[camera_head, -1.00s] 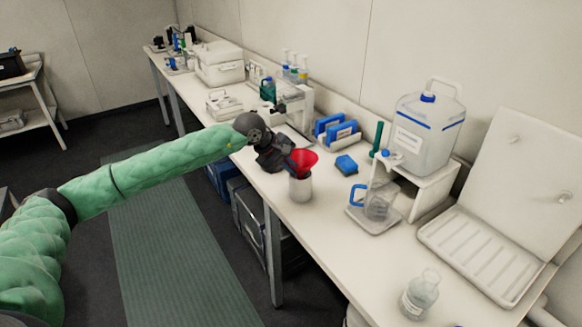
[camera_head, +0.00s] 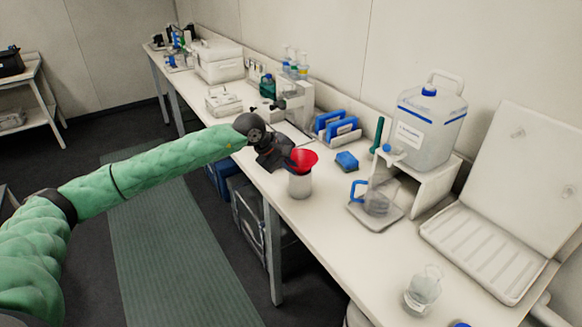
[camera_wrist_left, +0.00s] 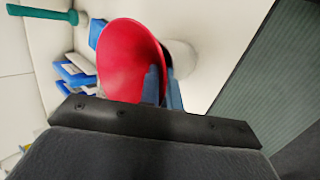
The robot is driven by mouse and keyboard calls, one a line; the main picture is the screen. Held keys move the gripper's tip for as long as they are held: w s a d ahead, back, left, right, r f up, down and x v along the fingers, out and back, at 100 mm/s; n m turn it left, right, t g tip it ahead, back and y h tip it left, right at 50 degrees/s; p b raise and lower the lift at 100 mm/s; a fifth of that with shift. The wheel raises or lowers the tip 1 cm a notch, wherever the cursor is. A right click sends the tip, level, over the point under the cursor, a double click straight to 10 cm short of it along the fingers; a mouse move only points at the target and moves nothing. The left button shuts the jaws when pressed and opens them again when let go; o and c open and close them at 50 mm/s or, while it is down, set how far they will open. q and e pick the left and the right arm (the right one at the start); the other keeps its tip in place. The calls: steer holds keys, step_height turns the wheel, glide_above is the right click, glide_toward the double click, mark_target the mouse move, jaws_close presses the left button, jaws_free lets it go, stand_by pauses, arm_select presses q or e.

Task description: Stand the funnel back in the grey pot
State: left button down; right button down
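The red funnel (camera_head: 304,158) is upright, wide mouth up, directly over the mouth of the grey pot (camera_head: 300,187) near the bench's front edge. Its spout is hidden, so I cannot tell how deep it sits in the pot. In the left wrist view the funnel's red cone (camera_wrist_left: 128,55) covers part of the pale pot (camera_wrist_left: 183,58). My left gripper (camera_head: 289,162) reaches in from the left at the funnel's side. Its two blue fingers (camera_wrist_left: 162,88) are close together at the funnel, apparently closed on its lower part. My right gripper is out of view.
A blue sponge (camera_head: 346,161) and a jug on a tray (camera_head: 376,226) are right of the pot. Blue racks (camera_head: 337,128) stand behind, and a large water container (camera_head: 430,130) stands on a stand. A clear bottle (camera_head: 422,290) is at the near end.

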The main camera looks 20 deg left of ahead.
arm_select(q)
steer(key=c, duration=1.5)
jaws_free()
steer(key=shift+c, duration=0.2)
steer(key=shift+o, duration=0.5)
steer(key=shift+o, duration=1.4)
steer(key=shift+r, duration=3.75)
steer(key=shift+a, duration=0.1)
